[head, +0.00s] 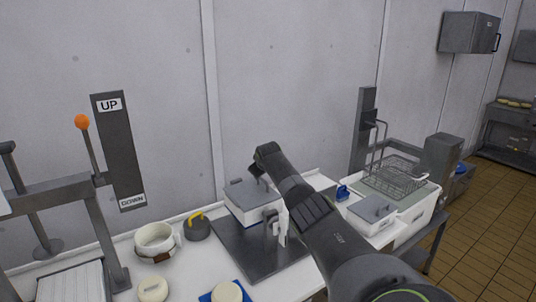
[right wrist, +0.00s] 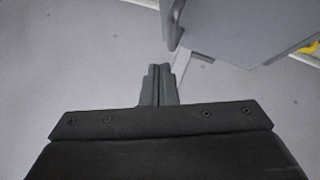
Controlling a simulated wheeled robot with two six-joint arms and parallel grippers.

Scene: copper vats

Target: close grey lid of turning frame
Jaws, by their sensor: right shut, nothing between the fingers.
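The grey lid (head: 246,194) lies over a white box of the turning frame (head: 263,252), which has a dark base plate and a bracket at its front right. From the head view I cannot tell whether the lid is fully down. My right gripper (head: 257,172) is just above the lid's back right side, partly hidden by my wrist. In the right wrist view its fingers (right wrist: 158,85) are shut and empty. A grey panel (right wrist: 235,28), which looks like the lid, is ahead and to the right, apart from the fingertips. My left gripper is out of view.
A smaller grey-lidded white box (head: 372,209) and a wire basket (head: 397,174) over a white basin stand at right. A white ring mould (head: 154,240), a dark weight with yellow handle (head: 197,228) and an orange-knobbed lever (head: 83,123) are at left. The wall is close behind.

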